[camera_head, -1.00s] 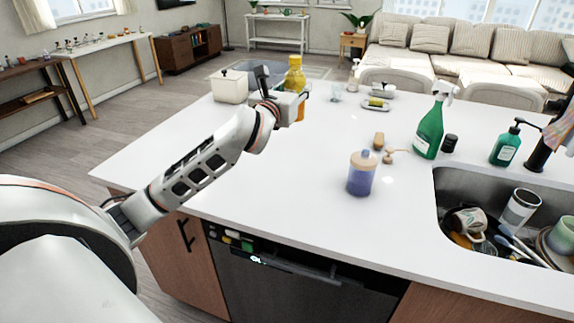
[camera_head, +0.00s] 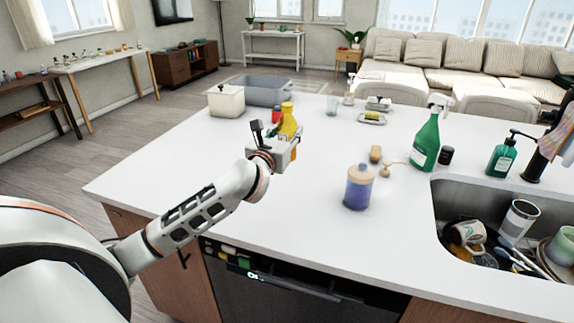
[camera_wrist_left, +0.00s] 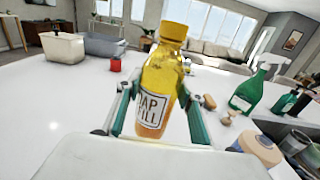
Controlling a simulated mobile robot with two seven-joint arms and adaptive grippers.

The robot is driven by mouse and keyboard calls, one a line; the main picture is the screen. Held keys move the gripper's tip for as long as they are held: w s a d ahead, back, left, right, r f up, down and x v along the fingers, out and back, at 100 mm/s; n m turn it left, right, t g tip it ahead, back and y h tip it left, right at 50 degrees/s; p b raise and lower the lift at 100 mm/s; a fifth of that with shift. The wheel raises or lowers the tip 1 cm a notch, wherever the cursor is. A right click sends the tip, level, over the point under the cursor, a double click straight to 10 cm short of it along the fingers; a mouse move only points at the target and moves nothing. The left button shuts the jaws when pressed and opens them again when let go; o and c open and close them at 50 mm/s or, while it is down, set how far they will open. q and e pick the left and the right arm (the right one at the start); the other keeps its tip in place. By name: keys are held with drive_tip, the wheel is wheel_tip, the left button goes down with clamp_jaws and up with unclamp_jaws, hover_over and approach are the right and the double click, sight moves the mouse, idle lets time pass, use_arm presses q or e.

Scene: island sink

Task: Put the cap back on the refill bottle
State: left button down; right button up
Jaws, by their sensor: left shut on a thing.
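The refill bottle (camera_head: 288,122) is yellow with a pale printed label; it also shows in the left wrist view (camera_wrist_left: 155,95), tilted a little. My left gripper (camera_head: 287,150) is shut around its body, with a green-edged finger on each side in the left wrist view (camera_wrist_left: 156,105). The bottle's top is amber; I cannot tell whether it is a bare neck. A small red cylinder (camera_wrist_left: 115,64), possibly the cap, stands on the counter behind and left of the bottle; it shows partly in the head view (camera_head: 276,114). My right gripper is not in view.
A purple jar (camera_head: 358,190) with a wooden lid stands mid-counter, with wooden brushes (camera_head: 376,153) behind it. A green spray bottle (camera_head: 426,143) stands left of the full sink (camera_head: 442,215). A cream canister (camera_head: 226,101) and grey basin (camera_head: 268,92) are behind. The front-left counter is clear.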

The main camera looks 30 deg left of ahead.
use_arm(q)
wheel_tip(320, 180, down, 6)
drive_tip(key=shift+r, duration=0.2)
drive_tip(key=shift+b, duration=0.3)
drive_tip(key=shift+f+b, duration=0.35)
drive_tip(key=shift+f, duration=1.8)
drive_tip(key=shift+f, duration=0.1)
drive_tip(key=c, duration=1.3)
unclamp_jaws()
drive_tip(key=shift+f, duration=0.1)
drive_tip(key=shift+s+r, duration=0.15)
drive_tip(key=shift+r, duration=0.05)
drive_tip(key=v, duration=1.1)
drive_tip(key=shift+s, duration=0.35)
